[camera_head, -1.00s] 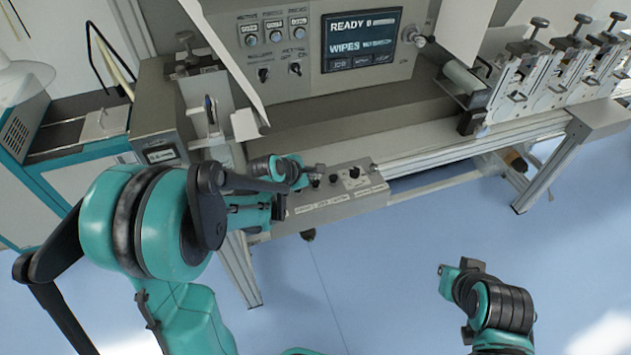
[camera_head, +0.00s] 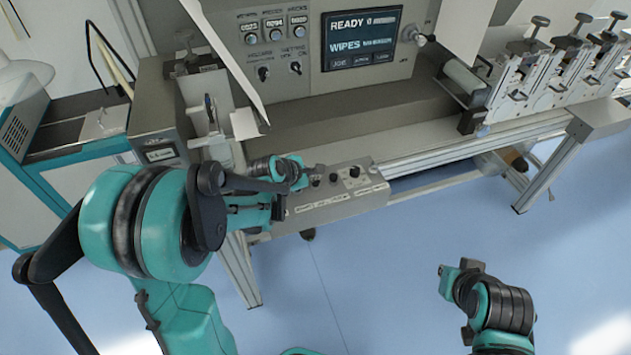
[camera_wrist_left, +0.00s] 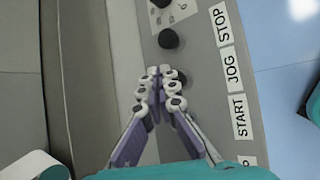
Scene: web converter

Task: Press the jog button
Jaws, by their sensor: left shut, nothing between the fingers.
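The jog button (camera_wrist_left: 181,76) is a dark round knob on the grey control box, beside the printed word JOG (camera_wrist_left: 232,72) in the left wrist view. My left gripper (camera_wrist_left: 160,72) is shut and empty. Its fingertips are just left of the jog button and partly cover it; I cannot tell whether they touch it. In the head view, my left gripper (camera_head: 301,174) is over the left part of the control box (camera_head: 340,207). My right gripper (camera_head: 460,272) is low at the right, away from the box; its fingers are not clear.
A black button (camera_wrist_left: 168,39) stands near the STOP label (camera_wrist_left: 218,25). The START label (camera_wrist_left: 239,116) is nearer; its button is hidden by my gripper. The machine's screen (camera_head: 361,38) reads READY. Open blue floor (camera_head: 400,250) lies in front of the box.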

